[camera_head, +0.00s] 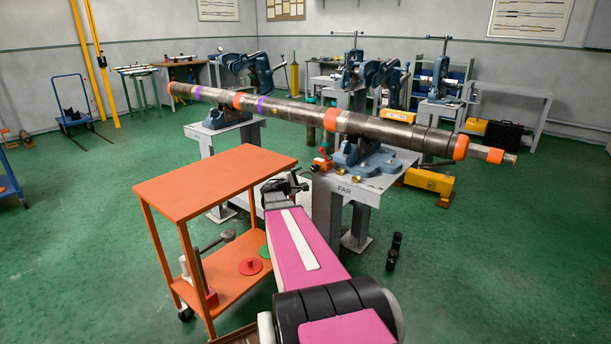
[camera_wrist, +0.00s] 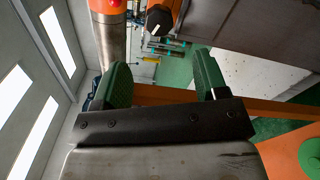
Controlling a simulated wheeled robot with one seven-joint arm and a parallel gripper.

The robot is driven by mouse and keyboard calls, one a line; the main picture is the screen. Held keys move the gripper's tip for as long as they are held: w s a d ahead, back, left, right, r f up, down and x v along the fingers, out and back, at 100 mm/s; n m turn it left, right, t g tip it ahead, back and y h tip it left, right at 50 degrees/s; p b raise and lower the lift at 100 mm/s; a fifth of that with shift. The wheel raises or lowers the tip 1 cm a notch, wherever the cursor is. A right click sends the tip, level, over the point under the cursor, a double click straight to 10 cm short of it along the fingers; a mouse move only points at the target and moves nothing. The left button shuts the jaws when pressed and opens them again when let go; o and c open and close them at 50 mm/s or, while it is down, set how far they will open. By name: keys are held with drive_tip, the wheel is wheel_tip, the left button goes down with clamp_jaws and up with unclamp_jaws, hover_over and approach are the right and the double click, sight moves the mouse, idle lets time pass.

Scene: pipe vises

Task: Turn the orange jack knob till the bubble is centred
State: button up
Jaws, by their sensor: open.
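A long grey pipe (camera_head: 290,110) with orange and purple bands lies across two blue vises. A small yellow block (camera_head: 397,116), which looks like the level, sits on the pipe at right; its bubble is too small to read. A small red-orange part (camera_head: 322,163), perhaps the jack knob, shows beside the near vise. My gripper (camera_head: 290,184) is left of it and lower, by the stand. In the wrist view my gripper (camera_wrist: 160,75) is open, its green fingers apart and nothing between them. Beyond them is a dark faceted knob-like part (camera_wrist: 158,20) with a white mark, against orange.
An orange cart (camera_head: 215,180) stands close on the left, with a red disc (camera_head: 250,266) on its lower shelf. The grey stand marked FAR (camera_head: 345,190) is just right of my gripper. Black cylinders (camera_head: 394,250) stand on the open green floor at right.

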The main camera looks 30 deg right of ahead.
drive_tip(key=shift+s+a, duration=0.15)
drive_tip(key=shift+a, duration=0.25)
